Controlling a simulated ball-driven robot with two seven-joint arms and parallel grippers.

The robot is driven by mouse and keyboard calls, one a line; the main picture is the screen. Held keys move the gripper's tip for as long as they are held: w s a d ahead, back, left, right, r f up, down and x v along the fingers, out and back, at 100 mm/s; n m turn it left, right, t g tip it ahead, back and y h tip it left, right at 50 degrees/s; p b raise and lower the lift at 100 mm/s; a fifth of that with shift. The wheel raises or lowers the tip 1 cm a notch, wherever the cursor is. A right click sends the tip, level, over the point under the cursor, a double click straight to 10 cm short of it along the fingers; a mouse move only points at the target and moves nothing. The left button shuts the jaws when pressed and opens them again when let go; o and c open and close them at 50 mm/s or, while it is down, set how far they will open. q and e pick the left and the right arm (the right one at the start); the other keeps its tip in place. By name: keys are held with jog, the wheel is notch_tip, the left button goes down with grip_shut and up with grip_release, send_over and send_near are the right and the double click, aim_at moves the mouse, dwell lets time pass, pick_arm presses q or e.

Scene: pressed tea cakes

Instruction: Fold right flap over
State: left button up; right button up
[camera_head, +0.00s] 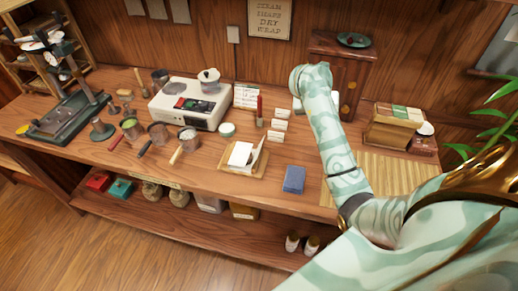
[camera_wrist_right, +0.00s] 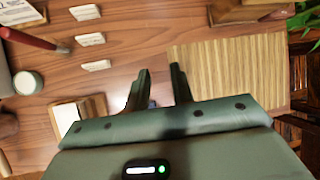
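A white paper wrapper (camera_head: 240,154) lies on a small wooden board (camera_head: 233,170) at the middle front of the table. Its right flap (camera_head: 259,155) stands up at a slant, and its left part looks folded flat. In the right wrist view the wrapper (camera_wrist_right: 66,117) and board (camera_wrist_right: 98,104) show at the left, partly hidden by my gripper body. My right gripper (camera_wrist_right: 160,78) is open, with nothing held between its fingers, to the right of the board and apart from it. In the head view my right arm hides its fingers. My left gripper is in neither view.
A slatted mat (camera_head: 375,172) lies further right, partly under my arm. Small white cards (camera_head: 277,124), a red-handled brush (camera_head: 259,111) and a round tin (camera_head: 227,129) stand behind the board.

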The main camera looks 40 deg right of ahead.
jog(key=w+a+y, duration=0.2)
jog(key=a+y, duration=0.2)
jog(key=a, duration=0.1)
jog(key=t+y, duration=0.1)
jog(key=y, duration=0.4)
send_near(259, 150)
jog(key=shift+m, duration=0.5)
jog(key=b+x, duration=0.6)
jog(key=x, duration=0.1)
jog(key=b+x, duration=0.3)
jog(key=x, duration=0.1)
jog(key=shift+w+d, duration=0.2)
jog(key=shift+d, duration=0.1)
grip_shut()
